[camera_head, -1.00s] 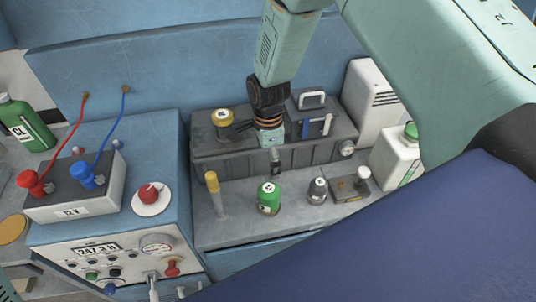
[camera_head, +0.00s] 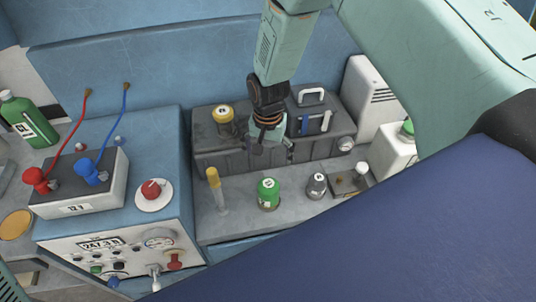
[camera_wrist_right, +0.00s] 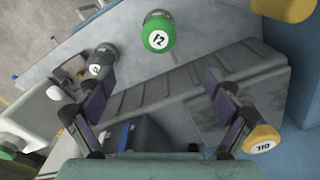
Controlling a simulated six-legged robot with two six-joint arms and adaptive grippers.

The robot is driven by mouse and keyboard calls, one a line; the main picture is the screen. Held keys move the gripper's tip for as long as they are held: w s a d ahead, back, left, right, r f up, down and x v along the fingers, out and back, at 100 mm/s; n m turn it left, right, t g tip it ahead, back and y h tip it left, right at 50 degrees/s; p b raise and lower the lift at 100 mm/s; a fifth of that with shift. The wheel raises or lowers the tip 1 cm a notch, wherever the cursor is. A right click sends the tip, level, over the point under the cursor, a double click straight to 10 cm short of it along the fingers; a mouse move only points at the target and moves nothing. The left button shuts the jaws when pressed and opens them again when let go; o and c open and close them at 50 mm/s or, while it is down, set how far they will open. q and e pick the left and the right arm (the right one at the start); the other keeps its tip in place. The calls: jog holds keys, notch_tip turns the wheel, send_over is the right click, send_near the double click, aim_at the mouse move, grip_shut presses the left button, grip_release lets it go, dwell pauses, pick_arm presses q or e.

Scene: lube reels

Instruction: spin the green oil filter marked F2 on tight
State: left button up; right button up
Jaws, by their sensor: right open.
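The green oil filter (camera_head: 268,194) stands upright on the grey ledge in the head view. In the right wrist view its green rim and white top marked F2 (camera_wrist_right: 158,33) show at the top, beyond the fingertips. My right gripper (camera_head: 270,154) hangs above and behind the filter, in front of the grey ribbed box. In the right wrist view the gripper (camera_wrist_right: 158,78) has its two fingers wide apart with nothing between them, and it is clear of the filter. My left gripper is not in view.
A yellow-topped post (camera_head: 216,190) stands left of the filter and a grey capped canister (camera_head: 316,186) right of it. The ribbed box (camera_head: 215,150) carries a yellow OIL cap (camera_head: 223,114). The gauge console (camera_head: 120,232) is at left.

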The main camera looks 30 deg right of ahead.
jog(key=n+b, duration=0.1)
jog(key=b, duration=0.9)
send_over(269, 183)
jog(key=w, duration=0.2)
notch_tip(269, 183, down, 8)
jog(key=shift+s+a+r, duration=0.1)
jog(key=shift+s+r, duration=0.05)
jog(key=f+n+b, duration=0.1)
jog(key=b, duration=0.1)
jog(key=f+n+b, duration=0.3)
jog(key=b, duration=0.1)
jog(key=shift+s+f+n, duration=0.2)
jog(key=shift+s+n, duration=0.05)
jog(key=shift+n, duration=0.15)
jog(key=shift+s+f+n+b, duration=0.1)
jog(key=shift+f+n+b, duration=0.1)
jog(key=shift+n+b, duration=0.45)
jog(key=n, duration=0.3)
jog(key=shift+s+r+p, duration=0.1)
jog(key=shift+s+p, duration=0.2)
jog(key=shift+p, duration=0.05)
jog(key=shift+s+n, duration=0.15)
jog(key=shift+n, duration=1)
jog(key=shift+f+b, duration=0.55)
jog(key=shift+f, duration=3.35)
jog(key=shift+c, duration=0.2)
